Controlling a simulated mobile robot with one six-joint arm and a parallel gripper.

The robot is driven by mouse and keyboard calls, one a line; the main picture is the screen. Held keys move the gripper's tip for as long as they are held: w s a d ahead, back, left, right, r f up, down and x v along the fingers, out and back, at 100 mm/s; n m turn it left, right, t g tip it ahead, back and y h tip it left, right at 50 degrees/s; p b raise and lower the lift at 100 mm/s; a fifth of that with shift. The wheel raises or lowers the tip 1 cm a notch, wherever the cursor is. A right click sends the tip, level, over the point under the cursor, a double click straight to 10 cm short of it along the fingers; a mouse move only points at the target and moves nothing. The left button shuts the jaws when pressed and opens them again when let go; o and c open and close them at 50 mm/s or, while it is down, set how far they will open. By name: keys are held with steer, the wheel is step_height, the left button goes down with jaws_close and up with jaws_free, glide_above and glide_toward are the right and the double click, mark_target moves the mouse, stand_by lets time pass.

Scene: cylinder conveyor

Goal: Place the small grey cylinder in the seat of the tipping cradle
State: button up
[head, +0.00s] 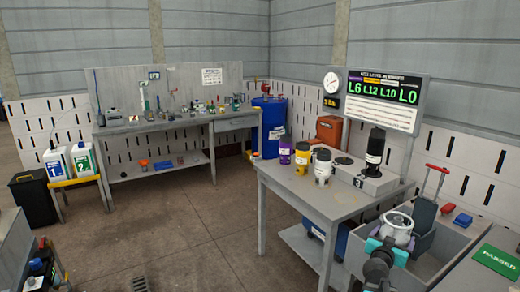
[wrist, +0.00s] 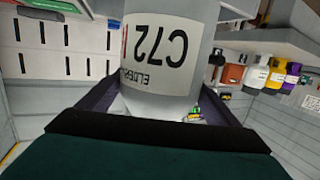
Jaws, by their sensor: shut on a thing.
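The grey-white cylinder (head: 398,228) is in my gripper (head: 387,248) at the lower right of the head view. In the wrist view the cylinder (wrist: 170,52) fills the upper middle, with an upside-down white label reading C72. My gripper is shut on it, with a dark jaw on each side. The cylinder is held up, apart from the nearby grey table. A dark grey upright piece (head: 424,213) with a red-handled frame (head: 437,172) stands just behind and right of it. I cannot tell whether this is the tipping cradle, and its seat is not clear.
The grey table (head: 305,203) holds purple (head: 302,157), yellow (head: 319,161) and white-grey (head: 322,172) containers, and a black cylinder (head: 375,150) on a grey block (head: 363,182). A grey bin (head: 452,236) is at right, beside a green PASSED panel (head: 497,259).

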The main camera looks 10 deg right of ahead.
steer(key=shift+w+a+f+n+t+y+b, duration=0.3)
steer(key=shift+w+a+f+n+t+y, duration=0.5)
steer(key=shift+w+a+n+y, duration=1.85)
steer(key=shift+w+a+f+n+t+y+b, duration=0.3)
steer(key=shift+w+a+t+y, duration=0.7)
steer(key=shift+a, duration=3.55)
steer(key=shift+w+a+f+n+t+y+b, duration=0.25)
steer(key=shift+w+a+f+n+t+y, duration=0.8)
steer(key=shift+a, duration=2.55)
steer(key=s+a+n+g+y, duration=0.3)
steer(key=a+n+y, duration=0.3)
steer(key=a, duration=0.5)
steer(key=s+a+n+g+y, duration=0.3)
steer(key=s+a+n+y, duration=0.2)
steer(key=a+y, duration=0.5)
steer(key=shift+s+a+r+n+g, duration=0.35)
steer(key=shift+s+a+n, duration=0.05)
steer(key=shift+n, duration=0.3)
step_height(320, 180, up, 15)
steer(key=p, duration=1.5)
steer(key=shift+a, duration=0.15)
